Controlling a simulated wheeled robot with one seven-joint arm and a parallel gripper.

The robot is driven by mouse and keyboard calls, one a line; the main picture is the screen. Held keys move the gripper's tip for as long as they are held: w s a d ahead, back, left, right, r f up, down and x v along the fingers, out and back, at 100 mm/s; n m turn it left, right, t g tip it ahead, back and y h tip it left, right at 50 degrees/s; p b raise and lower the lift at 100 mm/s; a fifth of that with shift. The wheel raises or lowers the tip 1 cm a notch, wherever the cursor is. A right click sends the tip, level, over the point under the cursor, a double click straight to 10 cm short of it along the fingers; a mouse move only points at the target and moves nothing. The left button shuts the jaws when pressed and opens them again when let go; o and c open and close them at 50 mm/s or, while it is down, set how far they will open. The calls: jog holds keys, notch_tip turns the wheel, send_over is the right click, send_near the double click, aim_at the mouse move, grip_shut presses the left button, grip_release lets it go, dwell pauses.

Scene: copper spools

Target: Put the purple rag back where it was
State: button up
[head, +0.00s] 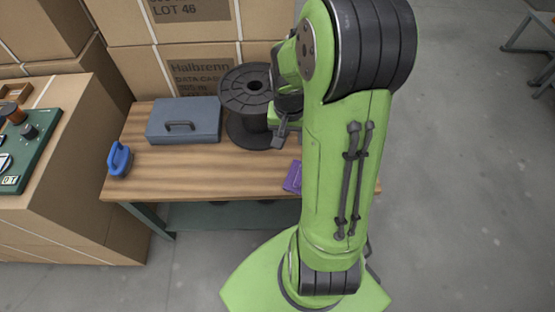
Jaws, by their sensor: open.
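The purple rag (292,177) lies on the wooden workbench (215,175), near its front edge. My green arm stands in front of the rag's right side and hides part of it. My gripper (280,137) is open above the bench, in front of the right side of a large black spool (240,86). The gripper is farther back than the rag and apart from it in the picture. Its fingertips are small and partly hidden by my arm, and I see nothing held between them.
A grey-blue toolbox (184,130) stands left of the spool. A blue handled object (119,160) is at the bench's left end. Cardboard boxes (165,30) stack behind. A green panel (38,148) rests on boxes at left. The bench front between blue object and rag is clear.

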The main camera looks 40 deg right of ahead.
jog(key=s+a+r+n+t+y, duration=0.1)
jog(key=s+a+r+n+t, duration=0.3)
jog(key=s+a+r+n, duration=0.4)
jog(key=s+a+r, duration=0.4)
jog(key=a+r, duration=0.3)
jog(key=shift+s+a+r+t, duration=0.2)
jog(key=shift+s+a+t, duration=0.05)
jog(key=shift+t, duration=0.15)
jog(key=shift+r, duration=0.15)
